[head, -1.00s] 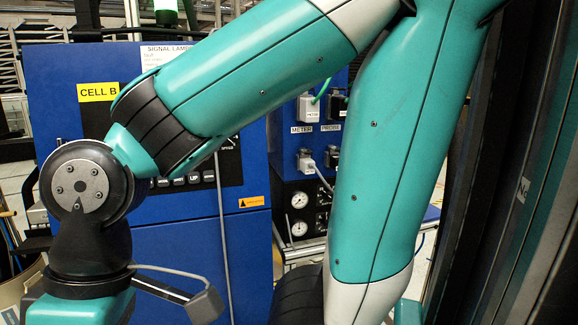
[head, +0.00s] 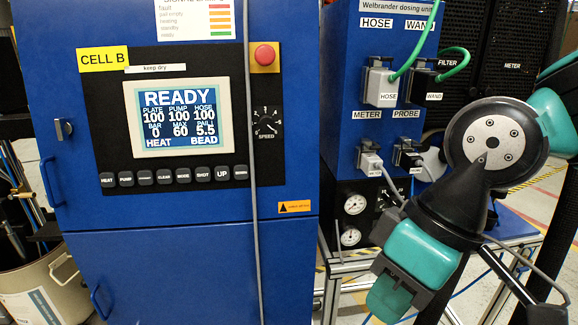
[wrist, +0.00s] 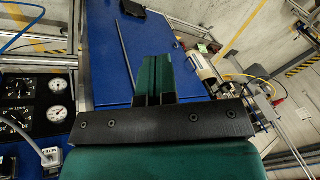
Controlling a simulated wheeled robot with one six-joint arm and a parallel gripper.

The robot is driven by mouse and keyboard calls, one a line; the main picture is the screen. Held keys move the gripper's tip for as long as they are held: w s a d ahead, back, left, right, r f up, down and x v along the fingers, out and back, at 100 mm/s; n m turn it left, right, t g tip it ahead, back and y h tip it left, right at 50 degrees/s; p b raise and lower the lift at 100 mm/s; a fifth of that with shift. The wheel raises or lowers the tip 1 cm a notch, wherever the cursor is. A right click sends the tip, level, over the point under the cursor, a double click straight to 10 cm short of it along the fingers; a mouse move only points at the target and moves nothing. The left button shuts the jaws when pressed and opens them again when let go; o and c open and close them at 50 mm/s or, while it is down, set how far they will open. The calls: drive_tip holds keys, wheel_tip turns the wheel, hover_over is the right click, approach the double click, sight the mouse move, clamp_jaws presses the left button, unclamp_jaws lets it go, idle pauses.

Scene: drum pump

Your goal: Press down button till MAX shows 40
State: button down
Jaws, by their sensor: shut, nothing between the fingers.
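The control panel on the blue cabinet has a lit display (head: 181,117) reading READY, with MAX 60, BAR 0 and PAIL 5.5. A row of dark buttons runs below it. The UP button (head: 222,173) is second from the right. The button at the right end (head: 241,172) has small lettering, likely DOWN. My gripper (head: 388,300) is at the lower right in the head view, well right of the panel and apart from it. In the wrist view my gripper (wrist: 153,80) has its teal fingers together and empty, with the blue cabinet beyond. The buttons are not visible there.
A red stop button (head: 264,55) and speed knob (head: 266,123) sit right of the display. A grey cable (head: 252,200) hangs down the cabinet front. The dosing unit (head: 350,90) with plugs and gauges stands to the right. A drum (head: 45,290) is at the lower left.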

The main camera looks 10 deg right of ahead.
drive_tip(key=shift+d, duration=0.15)
drive_tip(key=shift+w, duration=0.1)
drive_tip(key=w+a+r+m+t+y+p, duration=0.35)
drive_tip(key=w+a+m+y+p, duration=0.3)
drive_tip(key=w+a+m, duration=0.6)
drive_tip(key=w+a+f+m+t+p, duration=0.2)
drive_tip(key=w+m+t, duration=0.6)
drive_tip(key=m, duration=0.5)
drive_tip(key=shift+w+a+f+p, duration=0.4)
drive_tip(key=shift+w+p, duration=0.2)
drive_tip(key=shift+w, duration=0.4)
drive_tip(key=shift+m, duration=0.25)
